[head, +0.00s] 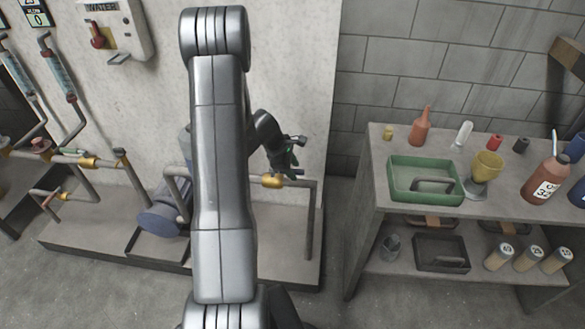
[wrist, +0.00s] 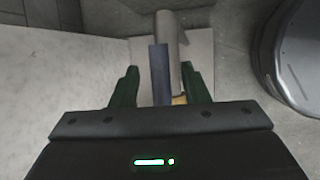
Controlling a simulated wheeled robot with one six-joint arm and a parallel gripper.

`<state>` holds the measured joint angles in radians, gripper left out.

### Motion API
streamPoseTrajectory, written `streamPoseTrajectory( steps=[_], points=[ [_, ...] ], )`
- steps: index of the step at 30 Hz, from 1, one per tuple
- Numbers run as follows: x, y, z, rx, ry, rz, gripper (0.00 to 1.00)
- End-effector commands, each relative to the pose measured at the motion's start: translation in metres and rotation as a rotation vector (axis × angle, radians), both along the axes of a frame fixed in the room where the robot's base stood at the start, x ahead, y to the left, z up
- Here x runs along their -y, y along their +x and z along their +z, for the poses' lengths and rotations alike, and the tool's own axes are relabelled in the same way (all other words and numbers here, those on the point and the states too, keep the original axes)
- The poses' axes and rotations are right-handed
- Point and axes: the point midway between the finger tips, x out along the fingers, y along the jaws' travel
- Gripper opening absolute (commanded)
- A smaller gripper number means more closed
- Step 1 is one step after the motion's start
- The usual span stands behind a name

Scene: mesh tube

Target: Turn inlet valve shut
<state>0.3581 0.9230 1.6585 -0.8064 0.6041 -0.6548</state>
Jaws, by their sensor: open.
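My gripper (head: 287,160) is at the brass valve (head: 272,181) on the pipe right of the pump, against the concrete wall. In the wrist view, its green fingers (wrist: 160,82) are open, one on each side of a flat blue-grey lever (wrist: 160,70). I cannot tell whether they touch it. A bit of brass body (wrist: 180,99) and a grey pipe (wrist: 170,30) show behind the lever. In the head view the lever is hard to make out behind the gripper. No label shows which valve is the inlet valve.
My arm hides part of the blue pump (head: 160,218). Another brass valve (head: 88,162) and a red-handled one (head: 65,197) are on pipes at the left. A wall box with a red knob (head: 98,38) hangs above. A grey shelf (head: 372,195) with a green tray (head: 400,194) stands right.

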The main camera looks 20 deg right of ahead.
Motion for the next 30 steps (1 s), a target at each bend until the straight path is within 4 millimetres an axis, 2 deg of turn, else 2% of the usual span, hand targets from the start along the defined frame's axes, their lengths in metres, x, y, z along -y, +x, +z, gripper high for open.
streamPoseTrajectory(
  steps=[1,7,20,30],
  points=[
    [0.000,0.000,0.000,0.000,0.000,0.000,0.40],
    [0.000,0.000,0.000,0.000,0.000,0.000,0.00],
    [-0.002,-0.002,0.000,0.000,0.000,-0.041,0.00],
    [-0.013,-0.012,0.000,0.000,0.000,-0.269,0.00]
  ],
)
